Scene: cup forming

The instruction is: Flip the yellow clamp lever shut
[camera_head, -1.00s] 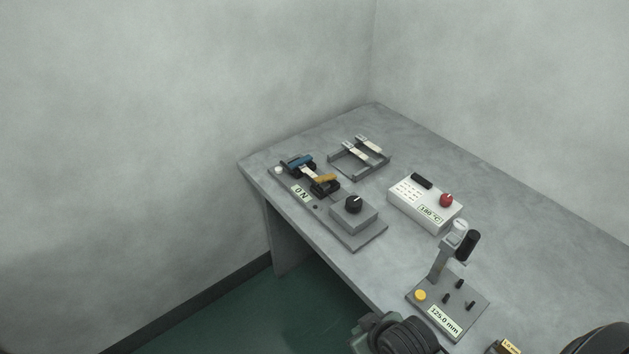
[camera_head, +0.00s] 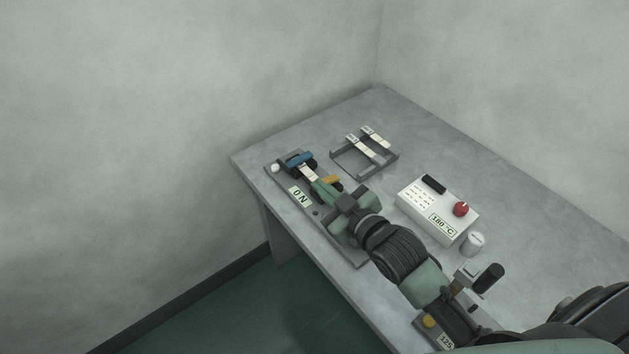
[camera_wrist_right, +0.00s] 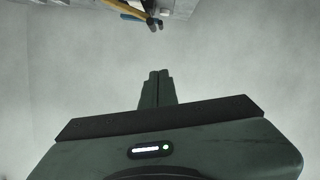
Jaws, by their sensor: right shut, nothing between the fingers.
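The yellow clamp lever (camera_head: 331,180) is on the grey fixture with the 0 N display, near its dark clamp body, which my gripper partly covers. A yellow bar, likely the same lever, shows at the top edge of the right wrist view (camera_wrist_right: 118,8). A blue clamp part (camera_head: 299,159) sits at the far end of the fixture, with a pale strip (camera_head: 309,173) running from it toward the lever. My right gripper (camera_head: 315,186) is shut and empty, its fingertips close beside the lever; I cannot tell whether they touch. Its shut fingers show in the wrist view (camera_wrist_right: 158,73). My left gripper is out of view.
A grey rack (camera_head: 346,162) holding pale strips stands behind the fixture. A white 180 °C box (camera_head: 431,208) with a red knob and a white cylinder (camera_head: 473,244) are to the right. My right arm covers part of the press stand (camera_head: 487,279). The far table corner is bare.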

